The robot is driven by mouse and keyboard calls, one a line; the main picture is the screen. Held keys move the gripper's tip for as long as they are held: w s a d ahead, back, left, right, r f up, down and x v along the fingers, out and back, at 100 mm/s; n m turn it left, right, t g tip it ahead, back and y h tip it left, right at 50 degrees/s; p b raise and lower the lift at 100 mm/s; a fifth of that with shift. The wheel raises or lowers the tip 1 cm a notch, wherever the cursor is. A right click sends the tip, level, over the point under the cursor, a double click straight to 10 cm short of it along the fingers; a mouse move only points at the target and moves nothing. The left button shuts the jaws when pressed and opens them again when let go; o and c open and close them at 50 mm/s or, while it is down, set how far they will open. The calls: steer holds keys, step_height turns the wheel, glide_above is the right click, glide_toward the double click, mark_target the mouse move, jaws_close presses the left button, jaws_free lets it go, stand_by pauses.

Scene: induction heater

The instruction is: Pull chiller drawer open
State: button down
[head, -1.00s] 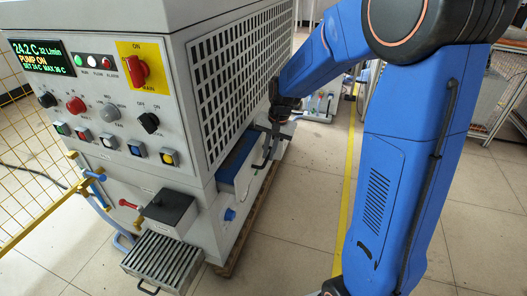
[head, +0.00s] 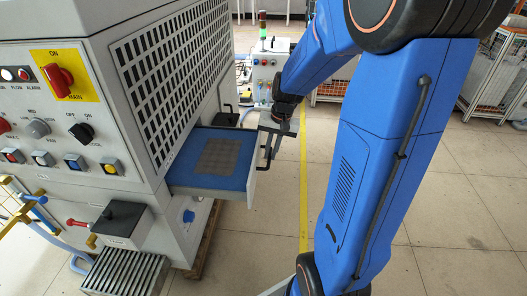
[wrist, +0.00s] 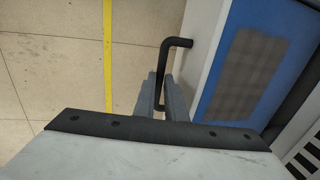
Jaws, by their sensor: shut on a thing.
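The chiller drawer (head: 190,177) sticks well out of the side of the grey chiller cabinet (head: 140,50). It has a blue lining and a grey mesh patch inside. Its black bar handle (head: 268,152) is on the drawer's outer front. In the wrist view the handle (wrist: 164,62) runs between the two grey fingers of my gripper (wrist: 166,92), and the drawer's white front (wrist: 207,45) is just to the right. My gripper is shut on the handle. In the head view the fingertips are small and partly hidden behind the handle.
A slatted metal grate (head: 125,272) and a black-topped box (head: 118,222) stick out from the cabinet's front. A yellow floor line (head: 304,190) runs beside my arm. The tiled floor to the drawer's right is clear. A smaller machine (head: 264,68) stands behind.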

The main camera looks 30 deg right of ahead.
steer(key=shift+d, duration=0.1)
steer(key=c, duration=1.8)
jaws_free()
steer(key=shift+r, duration=0.1)
steer(key=d+r, duration=0.1)
steer(key=r, duration=0.4)
steer(key=s+r, duration=0.1)
steer(key=r, duration=0.5)
steer(key=s+d+r, duration=0.1)
steer(key=r, duration=0.5)
steer(key=shift+d, duration=0.3)
steer(key=shift+a, duration=0.1)
